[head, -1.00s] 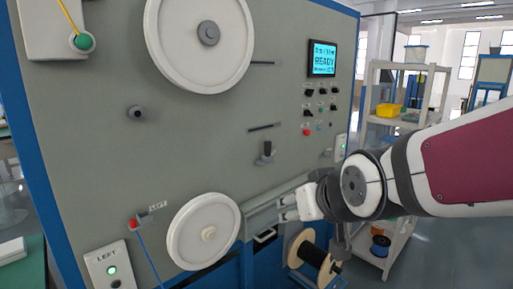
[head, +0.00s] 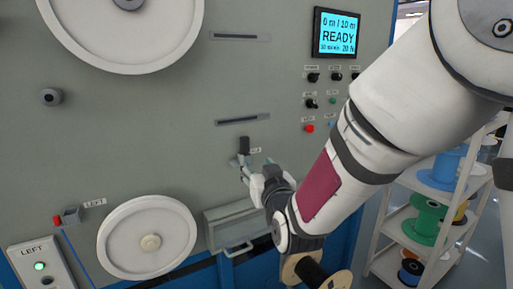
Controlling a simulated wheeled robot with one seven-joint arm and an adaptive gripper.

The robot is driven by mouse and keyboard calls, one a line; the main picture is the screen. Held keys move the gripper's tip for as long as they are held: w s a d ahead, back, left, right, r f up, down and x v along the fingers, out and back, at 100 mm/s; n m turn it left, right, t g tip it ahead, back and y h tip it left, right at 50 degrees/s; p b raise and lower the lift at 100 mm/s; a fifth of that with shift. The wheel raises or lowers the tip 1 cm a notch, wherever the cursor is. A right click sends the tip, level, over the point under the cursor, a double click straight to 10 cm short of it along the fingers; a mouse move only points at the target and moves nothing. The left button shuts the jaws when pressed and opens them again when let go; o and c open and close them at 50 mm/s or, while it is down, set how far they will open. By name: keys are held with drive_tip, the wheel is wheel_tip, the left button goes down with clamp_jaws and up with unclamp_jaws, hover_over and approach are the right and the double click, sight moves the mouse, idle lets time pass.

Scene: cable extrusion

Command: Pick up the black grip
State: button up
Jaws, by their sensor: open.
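The black grip (head: 243,145) is a small upright dark handle on the grey machine panel, just below a horizontal slot. A small label sits to its right. My gripper (head: 256,168) is just below and to the right of the grip, with its fingers pointing up and left toward the panel. The gripper is open, and I see nothing held in it. The fingertips are close to the lower part of the grip; whether they touch it I cannot tell.
A white wheel (head: 146,238) is at the lower left of the panel, and a larger one (head: 122,30) is above. A display (head: 337,33) and buttons are at upper right. A spool (head: 318,272) is below my arm. A shelf (head: 407,265) with spools stands at right.

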sight(246, 146)
drive_tip(key=p+x, duration=0.1)
drive_tip(key=x, duration=1.2)
drive_tip(key=shift+w+a+r, duration=0.1)
drive_tip(key=shift+w, duration=0.15)
drive_tip(key=shift+c, duration=0.3)
clamp_jaws()
